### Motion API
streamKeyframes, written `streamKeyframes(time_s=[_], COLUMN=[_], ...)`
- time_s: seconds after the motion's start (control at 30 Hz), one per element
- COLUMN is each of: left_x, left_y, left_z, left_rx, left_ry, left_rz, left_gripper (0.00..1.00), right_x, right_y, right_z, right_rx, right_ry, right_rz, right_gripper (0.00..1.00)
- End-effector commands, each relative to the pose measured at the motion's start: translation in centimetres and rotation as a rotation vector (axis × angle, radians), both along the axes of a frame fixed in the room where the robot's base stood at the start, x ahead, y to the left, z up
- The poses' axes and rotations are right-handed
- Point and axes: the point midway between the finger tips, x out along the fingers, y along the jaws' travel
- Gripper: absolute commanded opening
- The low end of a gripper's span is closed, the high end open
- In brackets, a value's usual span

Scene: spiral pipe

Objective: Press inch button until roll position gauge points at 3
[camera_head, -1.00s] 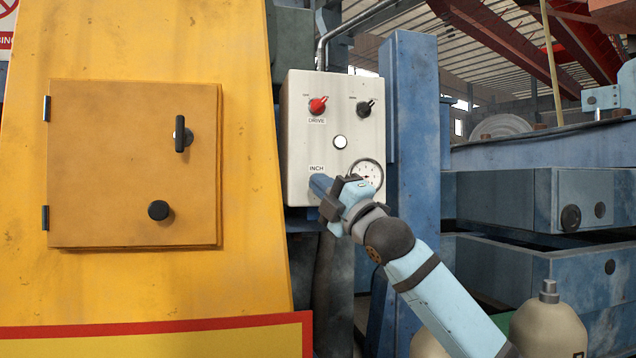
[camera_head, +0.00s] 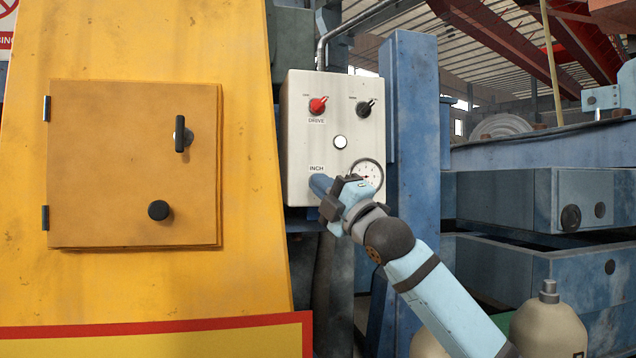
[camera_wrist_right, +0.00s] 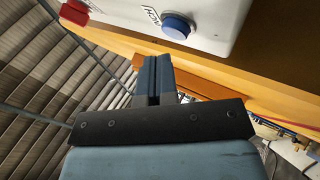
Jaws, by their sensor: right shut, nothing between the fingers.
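A white control box (camera_head: 300,140) carries the INCH label (camera_head: 316,168) at its lower left. The blue inch button (camera_wrist_right: 177,26) shows in the right wrist view beside its label; in the head view my gripper hides it. The round roll position gauge (camera_head: 369,165) sits at the lower right of the box. My gripper covers part of it, and I cannot read its number. My right gripper (camera_head: 320,185) is shut and empty in front of the INCH area. In the right wrist view its fingertips (camera_wrist_right: 155,60) appear a little apart from the button. My left gripper is out of view.
The box also has a red DRIVE switch (camera_head: 318,105), a black switch (camera_head: 364,108) and a white button (camera_head: 340,142). A yellow cabinet (camera_head: 240,130) stands left and a blue post (camera_head: 415,150) right of the box. Cream tanks (camera_head: 548,325) are at lower right.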

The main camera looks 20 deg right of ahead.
Motion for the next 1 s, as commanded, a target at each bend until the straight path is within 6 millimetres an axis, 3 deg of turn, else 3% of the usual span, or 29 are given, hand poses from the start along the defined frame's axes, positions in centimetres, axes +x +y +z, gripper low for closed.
streamKeyframes(time_s=[1.0], left_x=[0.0], left_y=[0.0], left_z=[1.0], left_rx=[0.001], left_ry=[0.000], left_rz=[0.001], left_gripper=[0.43], right_x=[1.3], right_y=[-0.1], right_z=[0.0], right_rx=[0.000], right_ry=[0.001], right_rz=[0.000], right_gripper=[0.00])
